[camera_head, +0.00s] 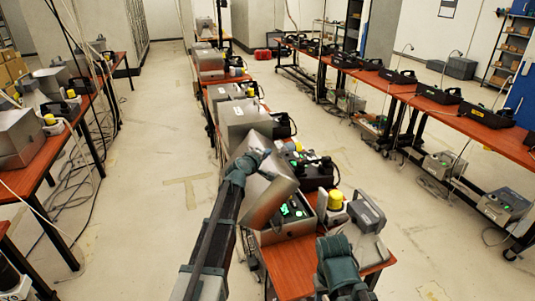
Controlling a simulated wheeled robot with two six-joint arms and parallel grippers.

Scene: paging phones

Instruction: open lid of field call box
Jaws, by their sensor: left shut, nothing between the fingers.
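The field call box (292,221) is a grey metal case on the near end of the middle row of red-brown tables. Its grey lid (266,194) stands raised and tilted, and green lights show in the dark interior beneath it. My left gripper (261,155) is shut and empty at the lid's upper far edge; I cannot tell whether it touches. My left arm hides part of the lid's left side. Part of my right arm shows at the bottom, near the table's front edge; its fingertips cannot be made out.
A black device (312,171) stands just behind the box. A yellow-capped item (335,200) and a grey slanted unit (366,213) stand to its right. More grey boxes line the tables behind. A long table (450,108) with black devices runs along the right.

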